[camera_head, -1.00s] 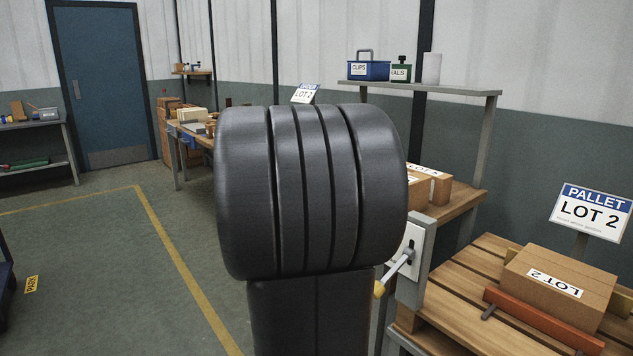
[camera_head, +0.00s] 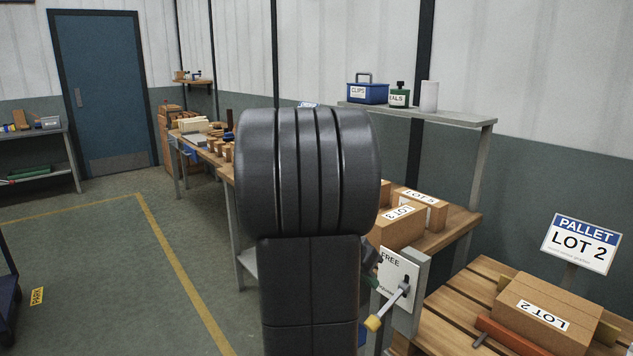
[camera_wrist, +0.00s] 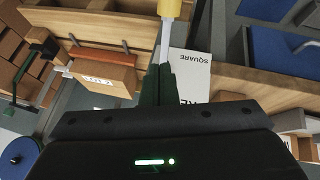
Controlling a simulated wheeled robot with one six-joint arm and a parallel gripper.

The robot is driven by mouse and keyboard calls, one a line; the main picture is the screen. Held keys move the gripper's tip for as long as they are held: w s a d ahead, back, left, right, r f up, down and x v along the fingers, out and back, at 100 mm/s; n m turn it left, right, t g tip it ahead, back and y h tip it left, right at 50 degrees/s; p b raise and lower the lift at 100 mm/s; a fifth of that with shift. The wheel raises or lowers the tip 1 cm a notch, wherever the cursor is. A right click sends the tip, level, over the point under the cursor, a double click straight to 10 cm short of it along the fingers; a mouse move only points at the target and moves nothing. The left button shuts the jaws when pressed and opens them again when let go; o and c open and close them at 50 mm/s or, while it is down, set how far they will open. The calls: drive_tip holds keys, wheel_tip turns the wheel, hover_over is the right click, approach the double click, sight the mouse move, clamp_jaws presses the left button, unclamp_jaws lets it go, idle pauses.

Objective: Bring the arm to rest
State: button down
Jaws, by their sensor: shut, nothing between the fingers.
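My arm (camera_head: 310,190) stands in the middle of the head view and hides part of the bench behind it. My gripper (camera_wrist: 157,84) shows in the wrist view with its two dark green fingers together and nothing between them. Its fingertips point toward a grey lever (camera_wrist: 165,42) with a yellow knob (camera_wrist: 169,7); I cannot tell whether they touch. In the head view the lever (camera_head: 390,306) slants down to the left from a white panel (camera_head: 397,272) marked FREE, its yellow knob (camera_head: 373,322) at the lower end.
A pallet (camera_head: 450,320) at the right bears a LOT 2 box (camera_head: 555,305) beside a PALLET LOT 2 sign (camera_head: 580,243). A shelf (camera_head: 450,116) holds a blue CLIPS box (camera_head: 367,93). The floor (camera_head: 110,260) at left is open.

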drive_tip(key=r+p, duration=0.1)
drive_tip(key=p, duration=0.2)
drive_tip(key=d+r+g+y+p, duration=0.1)
drive_tip(key=p, duration=0.2)
drive_tip(key=shift+w+d, duration=0.1)
drive_tip(key=shift+w, duration=0.3)
drive_tip(key=shift+w+p, duration=0.1)
drive_tip(key=shift+p, duration=0.35)
drive_tip(key=shift+r, duration=0.15)
